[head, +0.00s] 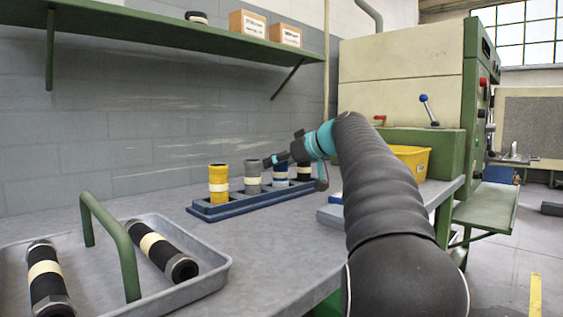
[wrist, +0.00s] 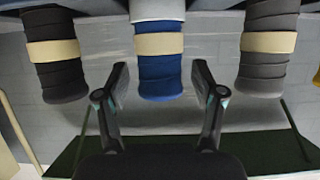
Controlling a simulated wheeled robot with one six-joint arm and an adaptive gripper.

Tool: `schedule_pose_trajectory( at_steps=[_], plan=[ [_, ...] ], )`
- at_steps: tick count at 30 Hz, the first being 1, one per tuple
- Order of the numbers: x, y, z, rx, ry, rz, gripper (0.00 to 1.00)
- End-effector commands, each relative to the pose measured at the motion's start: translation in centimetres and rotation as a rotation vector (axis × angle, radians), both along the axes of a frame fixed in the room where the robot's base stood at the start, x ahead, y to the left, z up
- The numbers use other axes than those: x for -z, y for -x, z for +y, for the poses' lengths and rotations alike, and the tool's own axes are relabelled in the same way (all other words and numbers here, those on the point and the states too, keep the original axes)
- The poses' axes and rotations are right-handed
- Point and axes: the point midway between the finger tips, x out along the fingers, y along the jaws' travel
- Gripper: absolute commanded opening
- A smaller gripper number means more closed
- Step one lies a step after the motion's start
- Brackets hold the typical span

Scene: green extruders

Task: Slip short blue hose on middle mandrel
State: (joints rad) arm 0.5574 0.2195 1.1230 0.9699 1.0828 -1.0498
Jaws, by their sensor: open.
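The short blue hose (head: 281,171) stands upright in a dark blue rack (head: 240,208), between a grey hose (head: 253,180) and a black hose (head: 304,172). It has a cream band. My gripper (head: 285,160) is at the rack and partly hides it. In the wrist view, which appears upside down, the blue hose (wrist: 160,76) is centred between the spread fingers of my open gripper (wrist: 160,82). I see no clear contact. The black hose (wrist: 52,70) and grey hose (wrist: 265,70) flank it. I cannot make out the middle mandrel in either view.
A yellow hose (head: 218,184) stands at the rack's left end. A grey tray (head: 215,268) with a green handle (head: 112,235) holds two black hoses. A yellow bin (head: 411,160) and a green and cream machine (head: 405,85) stand right. A shelf (head: 150,30) hangs above.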

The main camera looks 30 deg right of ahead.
Motion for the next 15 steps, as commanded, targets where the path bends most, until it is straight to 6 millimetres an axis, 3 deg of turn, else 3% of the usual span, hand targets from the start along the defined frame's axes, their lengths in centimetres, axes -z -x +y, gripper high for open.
schedule_pose_trajectory(
  at_steps=[5, 15],
  plan=[
    [-0.8, 1.0, -0.5, 0.004, 0.001, -0.002, 0.68],
    [-3.3, 6.8, -2.5, 0.004, 0.001, -0.001, 0.68]
  ],
)
